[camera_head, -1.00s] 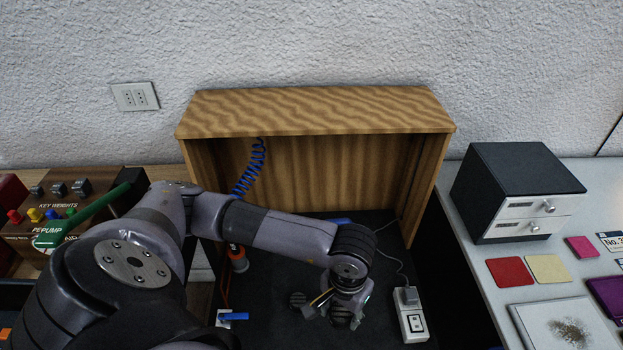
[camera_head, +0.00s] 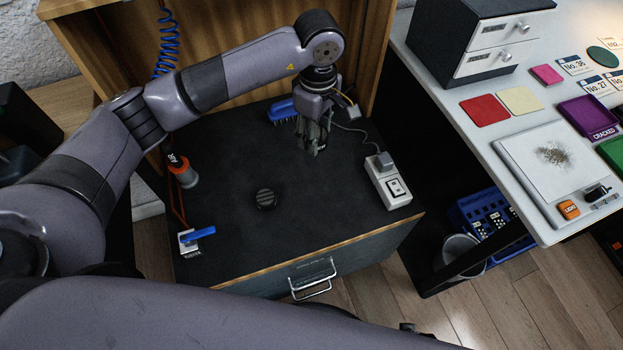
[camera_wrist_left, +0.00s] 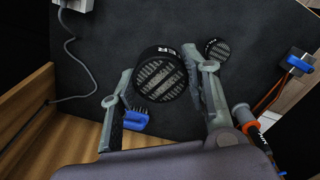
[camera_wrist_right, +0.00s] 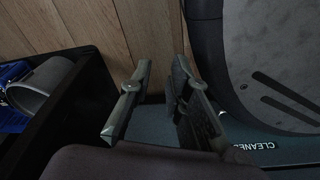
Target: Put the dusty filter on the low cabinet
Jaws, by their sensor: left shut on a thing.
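My left gripper (camera_head: 316,140) is over the rear right of the low cabinet's dark top (camera_head: 225,240). In the left wrist view its fingers (camera_wrist_left: 160,78) are shut on a round black filter (camera_wrist_left: 161,80) with a pale, dusty-looking grille and part of a label ending in "ER". The head view mostly hides this filter. A second, smaller-looking round black grille piece (camera_head: 265,199) lies on the cabinet top; it also shows in the left wrist view (camera_wrist_left: 217,49). My right gripper (camera_wrist_right: 158,95) is open and empty in the right wrist view.
On the cabinet top are a blue brush (camera_head: 283,110), a power strip (camera_head: 388,182), an orange-and-black tool (camera_head: 182,172) and a blue-handled piece (camera_head: 198,236). A wooden hutch (camera_head: 220,45) closes the back. The top's middle and front are largely clear.

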